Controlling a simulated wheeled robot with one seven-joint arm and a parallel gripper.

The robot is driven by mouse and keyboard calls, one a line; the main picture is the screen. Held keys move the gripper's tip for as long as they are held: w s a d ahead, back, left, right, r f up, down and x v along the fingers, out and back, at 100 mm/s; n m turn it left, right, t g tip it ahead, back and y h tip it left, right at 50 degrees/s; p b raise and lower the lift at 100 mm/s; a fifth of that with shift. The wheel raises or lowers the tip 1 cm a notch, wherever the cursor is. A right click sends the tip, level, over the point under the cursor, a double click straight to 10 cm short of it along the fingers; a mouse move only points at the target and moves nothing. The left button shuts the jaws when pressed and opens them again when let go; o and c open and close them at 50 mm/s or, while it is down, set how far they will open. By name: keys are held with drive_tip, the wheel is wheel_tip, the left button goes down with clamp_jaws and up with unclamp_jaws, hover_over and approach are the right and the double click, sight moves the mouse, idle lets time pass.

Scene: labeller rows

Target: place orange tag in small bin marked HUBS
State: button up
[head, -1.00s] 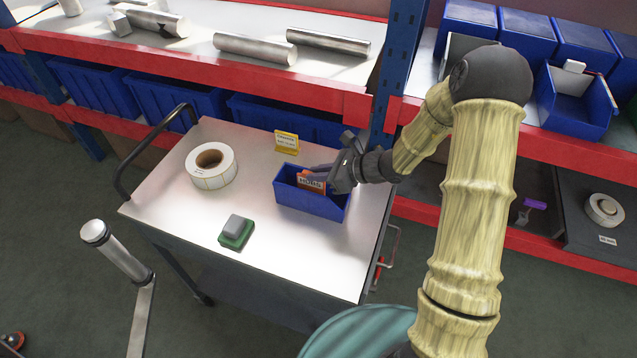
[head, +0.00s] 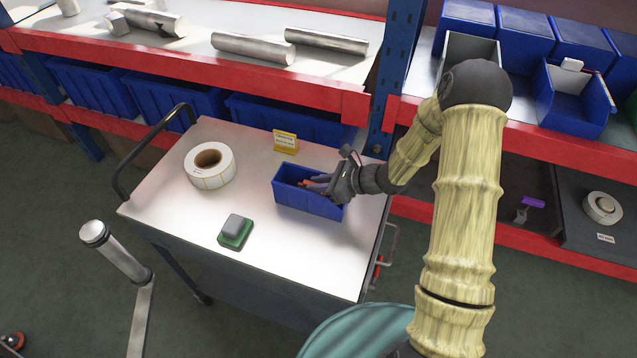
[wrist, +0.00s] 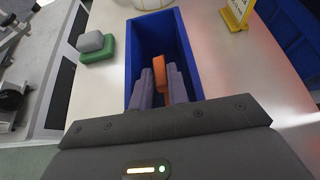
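A small blue bin (head: 310,203) stands on the cart top; it also shows in the wrist view (wrist: 134,62). I cannot read a marking on it. My gripper (head: 316,184) reaches into the bin from the right, its fingers below the rim. The orange tag (wrist: 159,73) is between the two grey fingers in the wrist view, with both fingers appearing to press on it. In the head view only a bit of orange shows inside the bin. The tag's lower part and the bin floor beneath it are hidden.
On the cart (head: 180,195) are a white label roll (head: 210,166), a yellow sign (head: 286,141) behind the bin and a green-and-grey block (head: 235,231). Shelving with a blue upright (head: 392,75) and more blue bins (head: 575,100) stands behind. The front right cart top is clear.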

drive_tip(key=shift+r, duration=0.1)
drive_tip(key=shift+r, duration=0.1)
drive_tip(key=shift+d+r, duration=0.15)
drive_tip(key=shift+d, duration=0.2)
drive_tip(key=b+v, duration=0.1)
drive_tip(key=v, duration=1)
drive_tip(key=shift+s+d, duration=0.1)
drive_tip(key=shift+s, duration=0.05)
